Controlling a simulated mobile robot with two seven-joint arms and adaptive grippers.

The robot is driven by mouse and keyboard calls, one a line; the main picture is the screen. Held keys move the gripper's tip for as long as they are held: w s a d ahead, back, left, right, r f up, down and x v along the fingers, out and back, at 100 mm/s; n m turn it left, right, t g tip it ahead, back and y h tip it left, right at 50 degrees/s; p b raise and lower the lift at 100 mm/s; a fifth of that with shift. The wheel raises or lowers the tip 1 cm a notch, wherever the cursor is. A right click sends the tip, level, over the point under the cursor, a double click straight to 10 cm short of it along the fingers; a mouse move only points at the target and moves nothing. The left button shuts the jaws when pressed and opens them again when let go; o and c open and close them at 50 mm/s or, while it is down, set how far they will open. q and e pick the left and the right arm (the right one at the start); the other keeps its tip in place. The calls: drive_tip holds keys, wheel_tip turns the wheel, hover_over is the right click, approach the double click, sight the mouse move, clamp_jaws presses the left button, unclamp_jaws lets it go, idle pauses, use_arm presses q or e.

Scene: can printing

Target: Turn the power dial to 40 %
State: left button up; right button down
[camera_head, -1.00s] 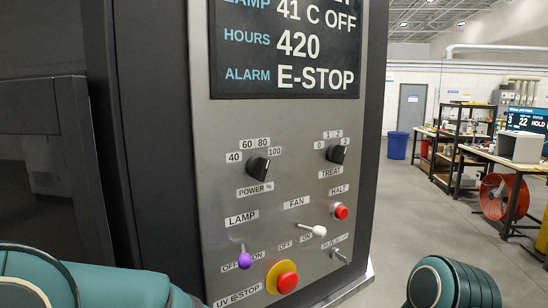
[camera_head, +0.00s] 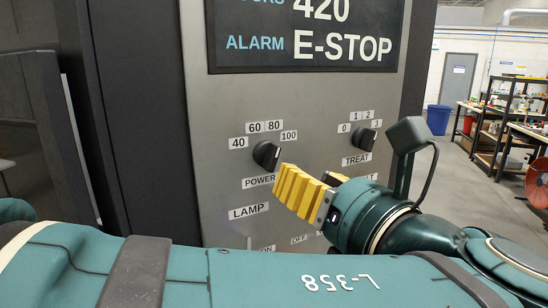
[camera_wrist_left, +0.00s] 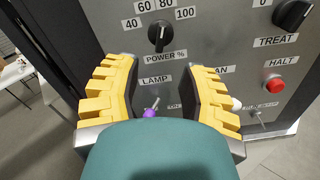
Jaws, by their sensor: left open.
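The black power dial (camera_head: 267,155) sits on the grey panel, inside an arc of labels 40, 60, 80 and 100, above a "POWER %" label. It also shows in the left wrist view (camera_wrist_left: 160,36), just beyond the gap between the fingers. I cannot read its pointer surely. My left gripper (camera_head: 306,180) has yellow ridged fingers, spread open and empty, just right of and below the dial in the head view. In the left wrist view the fingers (camera_wrist_left: 160,72) stand on either side of the lamp label, apart from the dial. My right gripper is not in view.
The treat dial (camera_head: 364,138) is to the right of the power dial. The lamp switch with a purple knob (camera_wrist_left: 150,113) and the red halt button (camera_wrist_left: 274,85) are lower on the panel. A screen (camera_head: 310,38) above reads "ALARM E-STOP". Open floor lies right of the cabinet.

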sight(275, 159)
use_arm(q)
drive_tip(key=x, duration=1)
clamp_jaws()
